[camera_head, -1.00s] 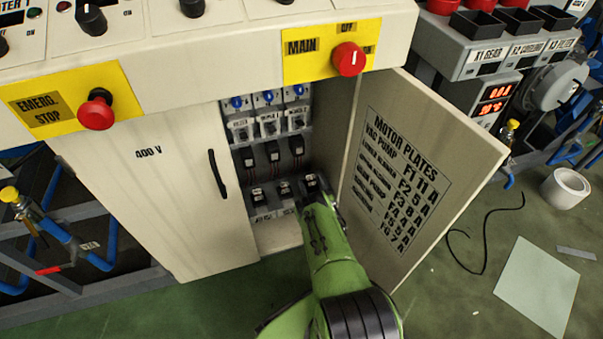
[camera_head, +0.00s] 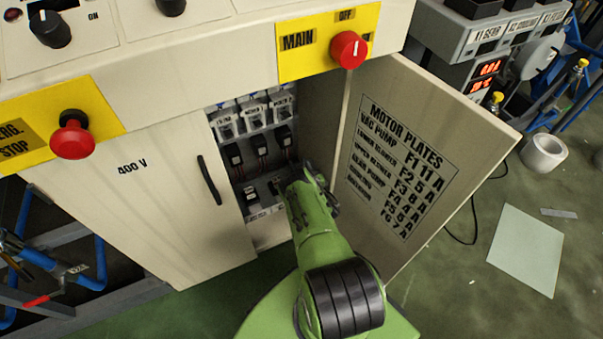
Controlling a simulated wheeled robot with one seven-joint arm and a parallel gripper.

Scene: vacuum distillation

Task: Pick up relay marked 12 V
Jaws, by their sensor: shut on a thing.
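My gripper (camera_head: 312,180) is at the right side of the open cabinet, at the height of the lowest row of small black devices. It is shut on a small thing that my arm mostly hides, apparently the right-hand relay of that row. Two more relays show in the row, the left relay (camera_head: 251,196) and the middle relay (camera_head: 275,187), both left of my gripper. No 12 V marking can be read on any of them.
The open cabinet door (camera_head: 425,160) with its motor plates list stands close on the right. The closed 400 V door (camera_head: 140,195) is on the left. Emergency stop (camera_head: 72,135) and main switch (camera_head: 349,50) are above. A paper sheet (camera_head: 527,250) lies on the floor.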

